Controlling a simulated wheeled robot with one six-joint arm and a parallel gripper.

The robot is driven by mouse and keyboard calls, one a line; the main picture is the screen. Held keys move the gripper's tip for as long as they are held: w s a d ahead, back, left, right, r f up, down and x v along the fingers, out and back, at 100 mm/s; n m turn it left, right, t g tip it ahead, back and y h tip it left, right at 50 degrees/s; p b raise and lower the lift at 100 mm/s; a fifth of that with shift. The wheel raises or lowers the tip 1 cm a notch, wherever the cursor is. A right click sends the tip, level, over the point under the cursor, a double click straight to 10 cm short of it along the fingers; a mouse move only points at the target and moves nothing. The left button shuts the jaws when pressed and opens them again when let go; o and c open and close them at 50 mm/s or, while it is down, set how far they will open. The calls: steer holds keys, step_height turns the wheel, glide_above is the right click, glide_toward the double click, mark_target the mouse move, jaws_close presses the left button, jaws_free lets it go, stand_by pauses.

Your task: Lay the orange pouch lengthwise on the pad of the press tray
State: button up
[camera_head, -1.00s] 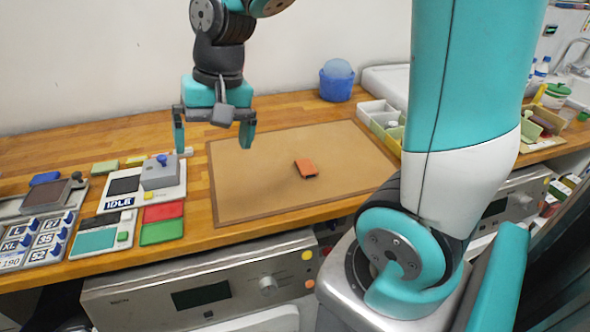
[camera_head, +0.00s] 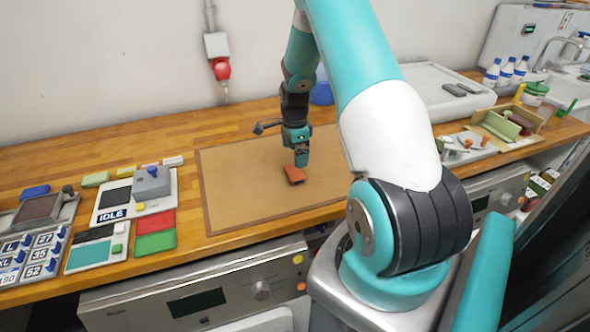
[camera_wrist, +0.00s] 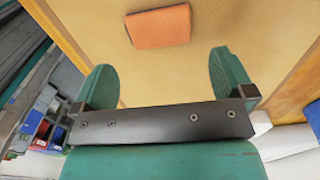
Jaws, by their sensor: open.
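The orange pouch (camera_head: 294,174) lies flat on the brown mat, slightly turned. It also shows in the wrist view (camera_wrist: 158,27), beyond the fingertips. My gripper (camera_head: 299,160) is just above and behind the pouch, pointing down. In the wrist view my gripper (camera_wrist: 162,62) is open, with nothing between its two green fingers. At the left, a white tray (camera_head: 105,214) marked IDLE carries a dark pad (camera_head: 117,197) and a grey block with a blue knob. Beside it, a grey tray (camera_head: 70,208) holds a brown pad (camera_head: 40,209). I cannot tell which is the press tray.
The brown mat (camera_head: 235,190) is otherwise clear. Red (camera_head: 155,222) and green (camera_head: 155,243) plates and a size-key panel (camera_head: 32,258) lie at the left. Trays with red knobs (camera_head: 468,144) and a green roller (camera_head: 501,124) stand at the right. A blue tub (camera_head: 321,93) is partly hidden.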

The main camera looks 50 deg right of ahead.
mark_target(295, 172)
steer(key=shift+f+p, duration=1.65)
steer(key=shift+f, duration=2)
steer(key=c, duration=0.8)
